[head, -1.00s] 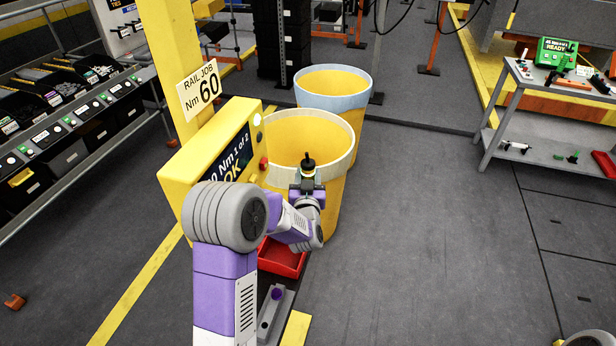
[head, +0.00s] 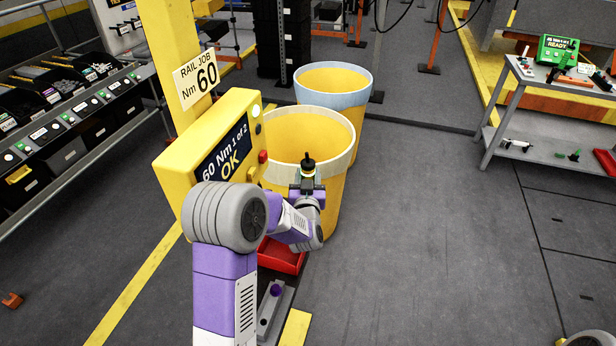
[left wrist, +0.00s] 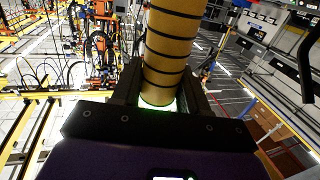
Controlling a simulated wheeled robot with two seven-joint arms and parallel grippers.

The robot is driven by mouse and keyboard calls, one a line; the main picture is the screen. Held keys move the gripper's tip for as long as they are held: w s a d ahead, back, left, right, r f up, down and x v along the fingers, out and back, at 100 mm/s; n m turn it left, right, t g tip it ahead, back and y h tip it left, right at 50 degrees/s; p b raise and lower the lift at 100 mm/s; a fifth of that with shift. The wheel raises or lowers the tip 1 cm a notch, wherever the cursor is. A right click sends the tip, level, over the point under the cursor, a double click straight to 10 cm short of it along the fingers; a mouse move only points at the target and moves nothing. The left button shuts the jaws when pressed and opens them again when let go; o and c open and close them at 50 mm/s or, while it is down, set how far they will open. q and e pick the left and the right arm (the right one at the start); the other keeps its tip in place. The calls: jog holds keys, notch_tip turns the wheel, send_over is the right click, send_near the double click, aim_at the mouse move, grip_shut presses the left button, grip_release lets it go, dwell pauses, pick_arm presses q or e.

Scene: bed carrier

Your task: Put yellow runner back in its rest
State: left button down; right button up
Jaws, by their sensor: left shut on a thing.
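My left gripper (head: 307,188) is shut on the yellow runner (head: 308,172), which shows in the head view as an upright tool with a black top, a yellow band and a green part. In the left wrist view the runner (left wrist: 172,45) is a yellow-tan cylinder with black bands, between the two dark fingers. The gripper appears in front of the near yellow bin's rim. A grey bracket with a round purple spot (head: 272,308) lies low beside my arm; I cannot tell whether it is the rest. My right gripper is out of view.
A yellow panel (head: 185,165) reading "60 Nm 1 of 2 OK" stands left of the gripper, by a yellow post (head: 172,40). A near yellow bin (head: 335,205), a far bin (head: 352,92) and a red tray (head: 284,258) are close.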

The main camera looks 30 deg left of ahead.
pick_arm(q)
jog(key=shift+f+b, duration=0.35)
jog(key=shift+b, duration=0.1)
jog(key=c, duration=0.5)
grip_release()
jog(key=shift+f, duration=0.2)
jog(key=v, duration=0.7)
jog(key=shift+s+d+r, duration=0.15)
jog(key=shift+s+d, duration=0.05)
jog(key=shift+s, duration=0.05)
